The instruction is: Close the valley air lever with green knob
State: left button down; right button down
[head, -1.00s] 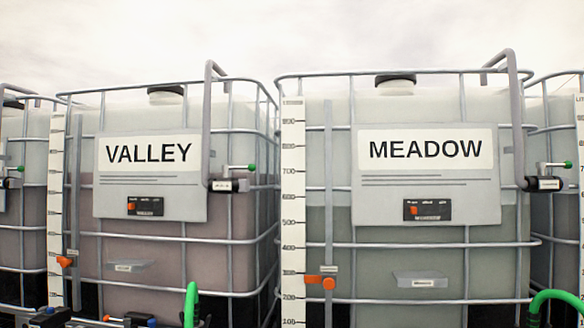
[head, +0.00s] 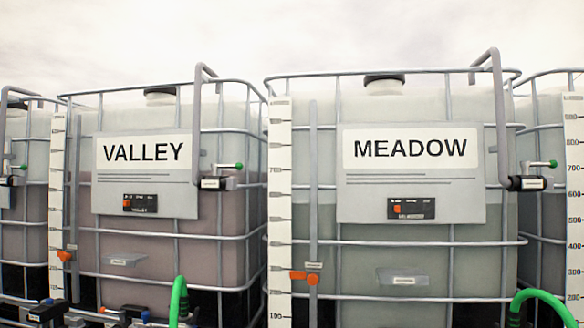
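The valley tote (head: 150,215) is a caged tank with a purplish lower part and a sign (head: 146,152) reading VALLEY. At its right side a grey pipe ends in a dark fitting with a white label (head: 211,183). A thin lever with a green knob (head: 238,167) sticks out to the right of that fitting, roughly level. Its label is too small to read. Neither of my grippers shows in the head view.
The meadow tote (head: 420,270) stands to the right, with a similar green knob (head: 553,164) on its right side. Another green knob (head: 23,168) shows at the far left. Green hoses (head: 179,300) and (head: 545,296) and valve fittings (head: 45,313) line the bottom.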

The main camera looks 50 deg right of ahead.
aim_at(238, 166)
jog(key=z, duration=0.7)
jog(key=i, duration=1)
